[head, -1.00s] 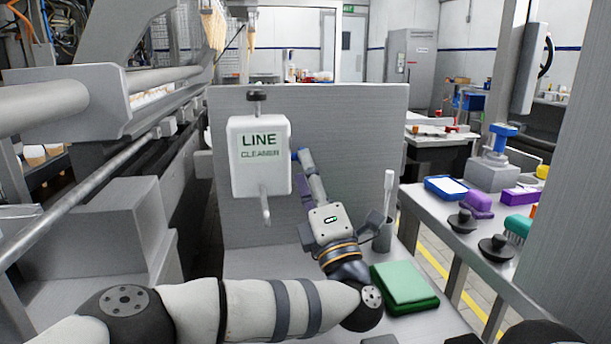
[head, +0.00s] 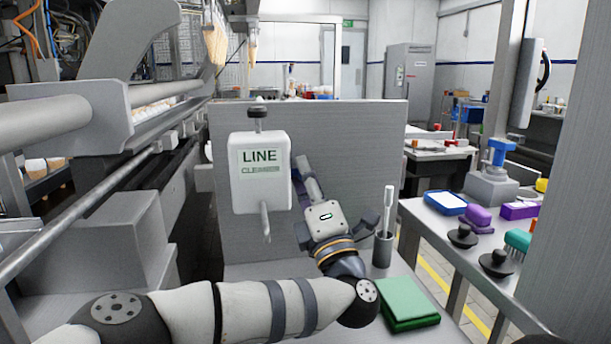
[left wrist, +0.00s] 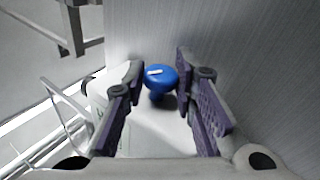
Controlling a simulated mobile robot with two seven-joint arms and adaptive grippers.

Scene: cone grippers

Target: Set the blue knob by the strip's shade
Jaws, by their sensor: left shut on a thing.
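The white dispenser marked LINE CLEANER (head: 260,160) hangs on the upright grey panel, with a spout below. In the left wrist view, the blue knob (left wrist: 160,76) sits on the dispenser's side, with a white mark on its face. My left gripper (left wrist: 160,72) is shut on the knob, one purple-padded finger on each side. In the head view, my left gripper (head: 305,178) is at the dispenser's right side, and the knob is hidden there. A pale upright stick (head: 388,205) stands in a grey cup; I cannot tell whether it is the strip. My right gripper is not in view.
The grey cup (head: 382,250) and a green pad (head: 408,302) are on the bench near my left forearm. The right-hand table carries a blue-rimmed tray (head: 445,203), purple and green brushes, and dark knobbed discs (head: 497,262). A floor gap separates the two.

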